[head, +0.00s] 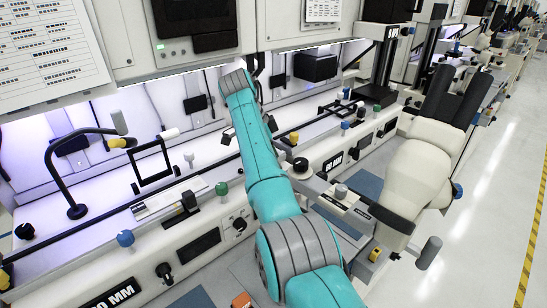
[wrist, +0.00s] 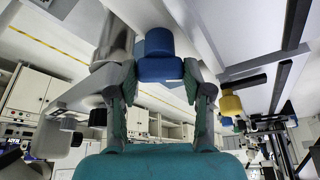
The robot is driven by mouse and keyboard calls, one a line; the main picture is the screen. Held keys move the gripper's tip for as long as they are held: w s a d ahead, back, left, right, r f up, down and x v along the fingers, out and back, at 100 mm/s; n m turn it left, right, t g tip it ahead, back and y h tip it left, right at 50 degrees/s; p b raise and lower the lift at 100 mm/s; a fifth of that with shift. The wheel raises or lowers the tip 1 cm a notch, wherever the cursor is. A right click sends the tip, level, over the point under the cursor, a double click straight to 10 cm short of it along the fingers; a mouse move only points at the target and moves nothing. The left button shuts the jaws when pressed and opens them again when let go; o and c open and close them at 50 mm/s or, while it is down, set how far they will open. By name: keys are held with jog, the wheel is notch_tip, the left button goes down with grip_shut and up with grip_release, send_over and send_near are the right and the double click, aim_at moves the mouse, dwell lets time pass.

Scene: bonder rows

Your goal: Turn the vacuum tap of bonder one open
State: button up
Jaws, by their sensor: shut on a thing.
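In the wrist view my gripper (wrist: 160,82) has its two dark fingers on either side of a blue knob (wrist: 159,45), shut on it. The knob has a wide round lower part and a narrower upper part, and sits under a pale panel edge. I cannot read a label, so the pictures do not show whether it is the vacuum tap or which bonder it belongs to. In the head view my teal arm reaches over the bench front, and my gripper and the held knob are hidden behind it.
The bench front carries other knobs: blue (head: 125,239), green (head: 222,188) and black (head: 164,271). A black bent lamp arm (head: 62,172) stands at left. A yellow knob (wrist: 231,105) is near my gripper.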

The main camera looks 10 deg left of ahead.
jog(key=n+t, duration=0.1)
jog(key=n, duration=0.2)
jog(key=n+t+y, duration=0.1)
jog(key=n, duration=0.2)
jog(key=shift+s+y, duration=0.1)
jog(key=shift+y, duration=0.2)
jog(key=shift+n, duration=0.4)
jog(key=o, duration=1.2)
jog(key=shift+c, duration=0.2)
